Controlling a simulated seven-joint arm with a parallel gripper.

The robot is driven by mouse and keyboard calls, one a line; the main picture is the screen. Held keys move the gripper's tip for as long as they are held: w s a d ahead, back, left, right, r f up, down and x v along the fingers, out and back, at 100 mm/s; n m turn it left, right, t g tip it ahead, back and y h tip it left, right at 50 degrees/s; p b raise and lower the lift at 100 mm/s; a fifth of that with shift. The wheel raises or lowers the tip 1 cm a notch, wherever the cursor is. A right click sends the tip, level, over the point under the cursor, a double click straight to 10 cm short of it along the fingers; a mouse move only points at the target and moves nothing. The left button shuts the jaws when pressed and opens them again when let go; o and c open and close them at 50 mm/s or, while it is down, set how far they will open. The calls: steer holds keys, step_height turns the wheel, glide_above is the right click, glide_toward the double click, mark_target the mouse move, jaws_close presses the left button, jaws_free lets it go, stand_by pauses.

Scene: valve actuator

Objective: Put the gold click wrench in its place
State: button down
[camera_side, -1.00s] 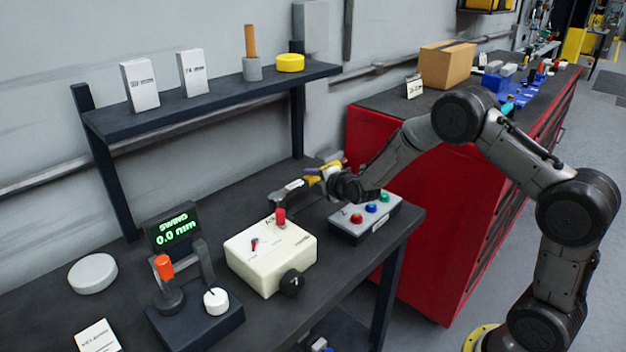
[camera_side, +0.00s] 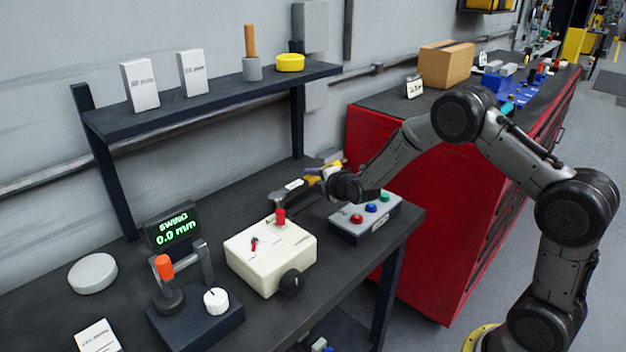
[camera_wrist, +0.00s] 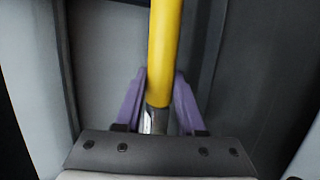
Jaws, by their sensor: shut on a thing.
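My gripper (camera_side: 326,177) is shut on the gold click wrench, over the back right of the bench. In the wrist view the wrench's yellow shaft (camera_wrist: 165,45) stands between my two purple fingers (camera_wrist: 156,105), with a dark section near them. In the side view yellow parts show around my gripper, and a grey end with a white label (camera_side: 292,186) reaches left toward the red-topped post on the cream box (camera_side: 262,262). I cannot tell whether that end touches the post. Part of the wrench is hidden by my gripper.
A grey box with coloured buttons (camera_side: 366,217) sits just below my gripper. A gauge stand with the display "SWING 0.0 mm" (camera_side: 173,229) is front left. A shelf (camera_side: 215,100) runs behind; a red cabinet (camera_side: 430,220) stands right.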

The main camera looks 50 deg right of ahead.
steer(key=shift+f, duration=0.95)
steer(key=shift+c, duration=2.2)
jaws_free()
steer(key=shift+f, duration=0.1)
steer(key=shift+s+f, duration=0.1)
steer(key=shift+f, duration=0.15)
steer(key=v, duration=1.3)
steer(key=shift+s+r, duration=0.15)
steer(key=shift+r, duration=0.2)
steer(key=shift+s, duration=0.1)
